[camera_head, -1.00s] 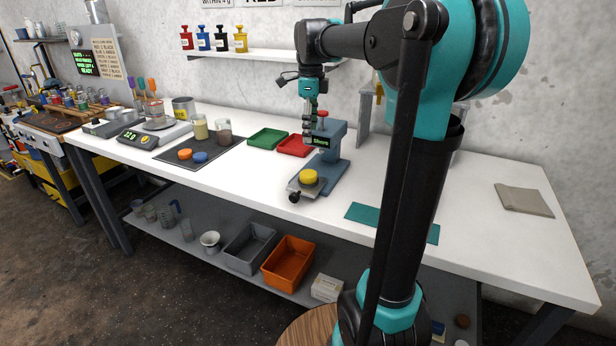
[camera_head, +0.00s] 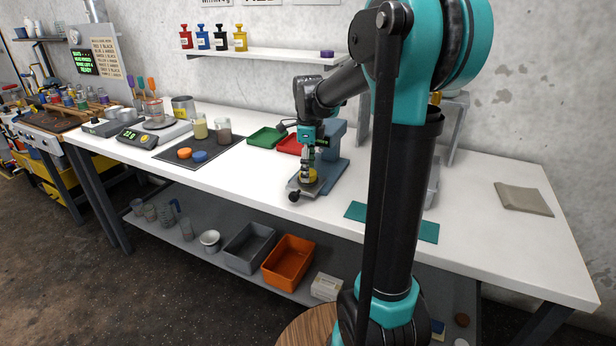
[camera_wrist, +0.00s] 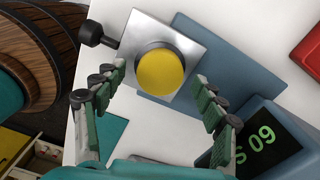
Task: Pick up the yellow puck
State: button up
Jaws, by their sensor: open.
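The yellow puck (camera_wrist: 161,73) sits on a round metal seat on a square silver plate (camera_wrist: 189,46) of the blue-grey press-like device (camera_wrist: 225,55). In the head view the puck (camera_head: 312,175) is partly hidden behind my gripper (camera_head: 308,172). In the wrist view my gripper (camera_wrist: 160,98) is open, with its two green-padded fingers apart. The puck shows between and beyond the fingertips; no contact with it shows. The device's display (camera_wrist: 262,139) shows green digits, partly cut off by a finger.
A red tray (camera_head: 289,144) and a green tray (camera_head: 267,137) lie behind the device. A dark mat with orange (camera_head: 184,153) and blue (camera_head: 200,156) pucks is to the left. A teal mat (camera_head: 362,212) lies to the right. A dark knob (camera_wrist: 91,33) sticks out beside the plate.

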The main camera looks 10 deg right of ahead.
jog(key=shift+f, duration=0.2)
jog(key=c, duration=1.4)
jog(key=shift+o, duration=0.2)
